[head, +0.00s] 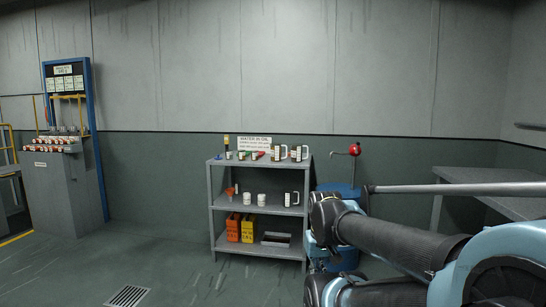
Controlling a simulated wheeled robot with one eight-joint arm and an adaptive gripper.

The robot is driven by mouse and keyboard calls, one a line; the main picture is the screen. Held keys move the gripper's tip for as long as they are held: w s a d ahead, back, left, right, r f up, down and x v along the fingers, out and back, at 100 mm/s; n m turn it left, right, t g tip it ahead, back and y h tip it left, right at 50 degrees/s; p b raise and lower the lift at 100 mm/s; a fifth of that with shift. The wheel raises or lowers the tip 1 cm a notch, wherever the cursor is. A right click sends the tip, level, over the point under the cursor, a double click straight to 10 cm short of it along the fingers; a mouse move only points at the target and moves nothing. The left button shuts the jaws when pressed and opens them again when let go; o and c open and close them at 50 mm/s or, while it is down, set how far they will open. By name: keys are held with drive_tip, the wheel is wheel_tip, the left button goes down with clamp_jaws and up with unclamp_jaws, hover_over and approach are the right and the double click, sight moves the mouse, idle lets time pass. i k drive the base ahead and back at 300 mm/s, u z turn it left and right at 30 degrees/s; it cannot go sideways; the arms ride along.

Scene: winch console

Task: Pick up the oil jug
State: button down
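A grey shelf rack (230,164) stands against the far wall. A similar white jug (291,198) stands at the right of the middle shelf. Orange and yellow canisters (240,228) stand on the bottom shelf. I cannot tell which of these is the oil jug, as labels are too small to read. My arm reaches in from the right, and its gripper does not show.
A blue drum (342,188) with a red-topped pump (354,150) stands right of the rack, partly hidden by my arm. A grey table (487,174) is at the right. A control console (58,190) is at the left. The floor before the rack is clear, with a drain grate (128,296).

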sight(275, 148)
drive_tip(key=u, duration=0.05)
drive_tip(key=i, duration=1)
drive_tip(key=z, duration=0.1)
drive_tip(key=k, duration=0.5)
drive_tip(key=z, duration=1.3)
drive_tip(key=i, duration=2)
